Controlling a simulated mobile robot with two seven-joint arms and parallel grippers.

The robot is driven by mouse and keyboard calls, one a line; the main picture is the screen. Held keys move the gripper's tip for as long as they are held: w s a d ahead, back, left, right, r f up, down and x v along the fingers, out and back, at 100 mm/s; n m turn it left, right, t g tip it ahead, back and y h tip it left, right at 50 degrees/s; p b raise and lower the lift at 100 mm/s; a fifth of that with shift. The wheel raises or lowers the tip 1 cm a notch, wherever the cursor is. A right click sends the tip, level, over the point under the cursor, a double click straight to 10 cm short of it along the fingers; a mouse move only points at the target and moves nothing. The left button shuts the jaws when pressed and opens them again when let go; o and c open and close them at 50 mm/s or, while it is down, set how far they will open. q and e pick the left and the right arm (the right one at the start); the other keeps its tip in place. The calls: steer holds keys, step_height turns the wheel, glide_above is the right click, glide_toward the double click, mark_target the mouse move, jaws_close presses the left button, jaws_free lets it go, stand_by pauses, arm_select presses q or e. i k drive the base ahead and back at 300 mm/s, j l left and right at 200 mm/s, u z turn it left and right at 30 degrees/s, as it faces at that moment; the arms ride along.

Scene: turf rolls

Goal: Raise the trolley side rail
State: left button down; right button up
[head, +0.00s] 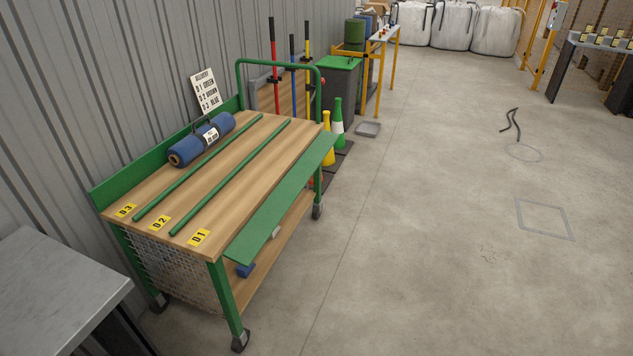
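The trolley (219,183) stands along the corrugated wall, with a wooden deck, green frame and castors. Its near-side rail (283,199), a long green panel, is folded down and slants outward along the deck's right edge. A small pale piece (276,232) shows at the panel's lower edge; I cannot tell what it is. The opposite green rail (131,182) stands upright along the wall side. A blue roll (201,140) with a dark strap and white label lies in the lane marked D3. Neither of my grippers is in view.
Two green divider bars split the deck into lanes D1, D2 and D3. A delivery sign (206,91) is behind the deck. A grey table (62,283) is at the lower left.

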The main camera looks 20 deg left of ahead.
mark_target(247, 247)
steer(key=i+j+z, duration=0.2)
steer(key=i, duration=1.15)
steer(key=i+z, duration=0.25)
steer(key=i, duration=0.4)
steer(key=i+z, duration=0.25)
steer(key=i, duration=0.4)
steer(key=i+l+u, duration=0.2)
steer(key=i, duration=0.25)
steer(key=i+u, duration=0.25)
steer(key=i, duration=0.2)
steer(key=u, duration=2.2)
